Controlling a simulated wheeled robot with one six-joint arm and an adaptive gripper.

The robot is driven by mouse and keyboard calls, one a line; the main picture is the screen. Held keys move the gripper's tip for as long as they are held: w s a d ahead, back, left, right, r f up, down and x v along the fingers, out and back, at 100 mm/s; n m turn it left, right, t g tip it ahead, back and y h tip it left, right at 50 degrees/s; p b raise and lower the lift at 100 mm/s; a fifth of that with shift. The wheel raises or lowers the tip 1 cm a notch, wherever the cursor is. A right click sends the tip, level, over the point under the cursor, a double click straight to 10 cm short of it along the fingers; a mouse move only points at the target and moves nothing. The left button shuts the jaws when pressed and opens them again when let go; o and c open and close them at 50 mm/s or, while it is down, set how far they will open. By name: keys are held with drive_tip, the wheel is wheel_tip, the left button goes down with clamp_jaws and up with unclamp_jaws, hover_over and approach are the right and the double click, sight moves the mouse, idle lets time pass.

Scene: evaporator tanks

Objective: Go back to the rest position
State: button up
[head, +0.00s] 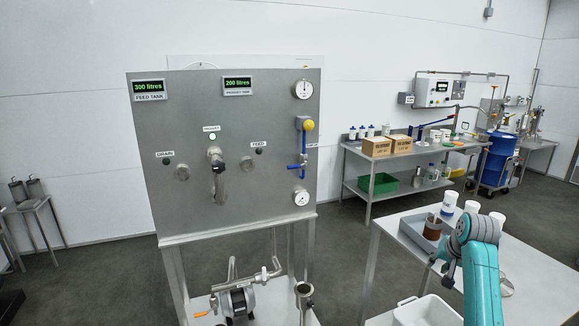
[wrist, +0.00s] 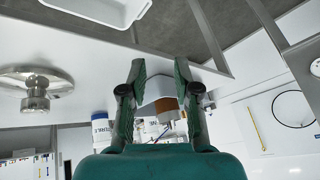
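My teal arm reaches in from the lower right of the head view, over the white table (head: 530,275). My gripper (wrist: 158,68) shows in the wrist view with its two dark green fingers spread apart and nothing held between them. A white and brown object (wrist: 160,104) shows beyond the fingers, apart from them as far as I can tell. In the head view the arm's wrist hides part of the table, and the fingers are hard to make out.
A grey tray (head: 415,236) with a brown container (head: 433,228) and white-lidded bottles (head: 449,203) stand near my arm. A white tub (head: 428,312) is at the front. The tank panel (head: 240,210) stands left. Open floor (head: 345,245) lies between panel and table.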

drive_tip(key=s+a+f+t, duration=0.1)
drive_tip(key=s+a+f, duration=0.15)
drive_tip(key=f, duration=0.45)
drive_tip(key=s+a+f, duration=0.2)
drive_tip(key=a+f, duration=0.1)
drive_tip(key=f, duration=0.3)
drive_tip(key=s+a+f+n+t, duration=0.1)
drive_tip(key=s+a+f+t, duration=0.1)
drive_tip(key=s+a+f, duration=0.7)
drive_tip(key=s+a+f+n+t, duration=0.1)
drive_tip(key=s+a+f, duration=0.1)
drive_tip(key=s+f, duration=0.9)
drive_tip(key=s+a+r+n+t, duration=0.1)
drive_tip(key=s+a+r, duration=0.15)
drive_tip(key=s, duration=0.55)
drive_tip(key=s+a+r+t, duration=0.1)
drive_tip(key=s+a+r, duration=0.15)
drive_tip(key=s, duration=0.65)
drive_tip(key=s+a+r+n, duration=0.1)
drive_tip(key=s+r, duration=0.2)
drive_tip(key=s, duration=0.5)
drive_tip(key=s+a+r+n+t, duration=0.2)
drive_tip(key=s+r, duration=1.2)
drive_tip(key=r, duration=0.1)
drive_tip(key=shift+s+a+r+t+y, duration=0.15)
drive_tip(key=shift+s+r+t+y, duration=0.15)
drive_tip(key=shift+s+r, duration=0.1)
